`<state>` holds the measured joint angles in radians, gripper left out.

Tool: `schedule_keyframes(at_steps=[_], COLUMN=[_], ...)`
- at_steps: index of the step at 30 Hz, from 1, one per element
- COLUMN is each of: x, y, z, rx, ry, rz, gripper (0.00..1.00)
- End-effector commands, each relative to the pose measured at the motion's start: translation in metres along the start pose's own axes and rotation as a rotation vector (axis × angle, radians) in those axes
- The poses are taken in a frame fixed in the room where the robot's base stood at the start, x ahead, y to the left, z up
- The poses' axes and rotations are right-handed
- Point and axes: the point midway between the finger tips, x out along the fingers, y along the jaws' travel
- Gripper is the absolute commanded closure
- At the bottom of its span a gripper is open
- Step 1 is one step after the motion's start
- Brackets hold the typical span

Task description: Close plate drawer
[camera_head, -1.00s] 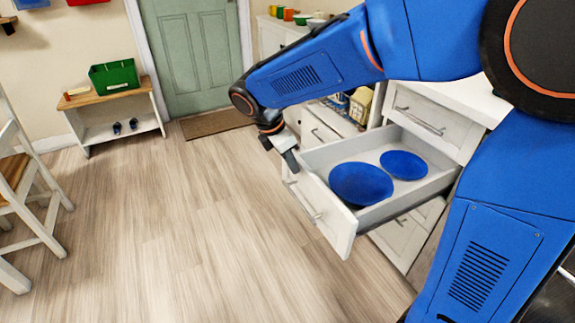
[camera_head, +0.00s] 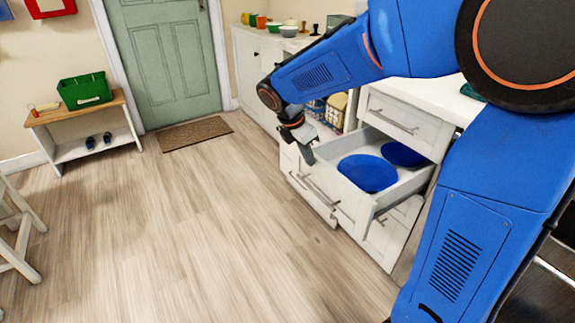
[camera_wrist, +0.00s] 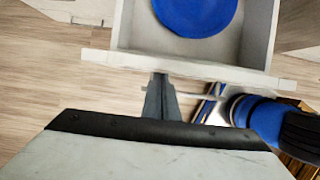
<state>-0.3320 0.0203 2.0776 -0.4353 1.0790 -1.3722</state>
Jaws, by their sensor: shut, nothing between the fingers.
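The plate drawer (camera_head: 350,207) is partly open at the white cabinet. Two blue plates lie inside, a nearer one (camera_head: 368,173) and a farther one (camera_head: 403,154). My gripper (camera_head: 307,154) is shut and empty, at the left end of the drawer front. In the wrist view its fingers (camera_wrist: 160,92) are against or very close to the outer face of the drawer front (camera_wrist: 200,70); I cannot tell if they touch. One blue plate (camera_wrist: 196,12) shows behind that front. My arm hides part of the cabinet.
A closed drawer (camera_head: 398,118) is above the open one. A counter with bowls (camera_head: 289,31) runs back to the green door (camera_head: 165,60). A bench with a green basket (camera_head: 84,91) stands at the left. The wooden floor (camera_head: 190,235) before the cabinet is clear.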

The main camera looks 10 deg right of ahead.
Motion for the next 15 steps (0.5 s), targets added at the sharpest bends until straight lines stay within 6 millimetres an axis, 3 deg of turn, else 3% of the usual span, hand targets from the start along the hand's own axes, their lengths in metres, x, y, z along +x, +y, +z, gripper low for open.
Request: schedule_keyframes(at_steps=[3,15], x=[0.014,0.053], y=[-0.001,-0.001], z=[0.034,0.131], rx=[0.007,0.004], ry=[0.0,0.0], rz=[-0.002,-0.002], gripper=[1.0,1.0])
